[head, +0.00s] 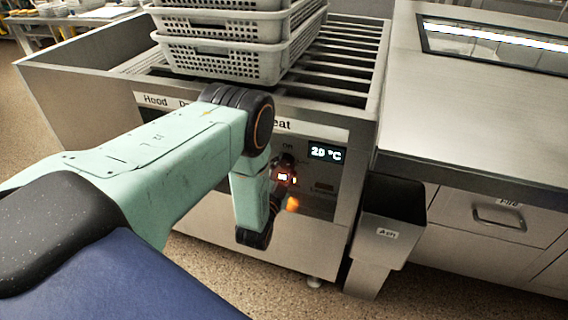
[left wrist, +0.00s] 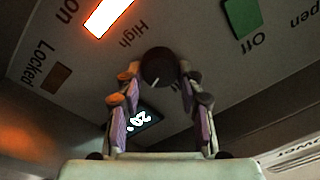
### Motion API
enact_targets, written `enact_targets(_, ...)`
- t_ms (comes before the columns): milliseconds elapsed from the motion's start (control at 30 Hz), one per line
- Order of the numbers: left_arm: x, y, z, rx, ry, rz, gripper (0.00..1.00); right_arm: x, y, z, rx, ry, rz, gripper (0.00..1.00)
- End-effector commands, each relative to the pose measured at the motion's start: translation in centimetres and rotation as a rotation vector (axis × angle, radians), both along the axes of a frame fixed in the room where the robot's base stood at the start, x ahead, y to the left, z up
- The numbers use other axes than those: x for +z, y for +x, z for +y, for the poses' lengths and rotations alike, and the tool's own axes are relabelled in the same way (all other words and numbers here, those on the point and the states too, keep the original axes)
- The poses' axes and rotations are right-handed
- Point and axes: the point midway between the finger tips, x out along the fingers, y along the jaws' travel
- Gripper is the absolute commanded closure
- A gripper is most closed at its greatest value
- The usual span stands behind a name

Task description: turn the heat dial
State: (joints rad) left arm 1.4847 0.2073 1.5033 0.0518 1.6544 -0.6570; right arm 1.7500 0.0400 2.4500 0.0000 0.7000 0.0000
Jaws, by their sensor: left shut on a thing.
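The heat dial (left wrist: 160,66) is a round black knob with a short white pointer line, on the grey panel in the left wrist view. My left gripper (left wrist: 161,84) has its two padded fingers on either side of the dial and is shut on it. In the head view my left gripper (head: 284,178) is at the front panel, below the word ending in "eat", and largely hides the dial. The display (head: 326,153) beside it reads 20 °C. My right gripper is in neither view.
White perforated baskets (head: 222,60) are stacked on the slatted top of the unit. An "Ash" bin (head: 387,233) stands right of the panel, by a steel counter with drawers. In the left wrist view an orange lamp (left wrist: 106,14) is lit and a green one (left wrist: 242,17) looks dark.

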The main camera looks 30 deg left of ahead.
Motion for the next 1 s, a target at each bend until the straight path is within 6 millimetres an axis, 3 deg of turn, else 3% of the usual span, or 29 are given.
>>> enact_targets(1000, -0.3, -0.2, 0.1, -0.002, 0.937, 0.231, 0.94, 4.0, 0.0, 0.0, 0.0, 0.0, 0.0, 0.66)
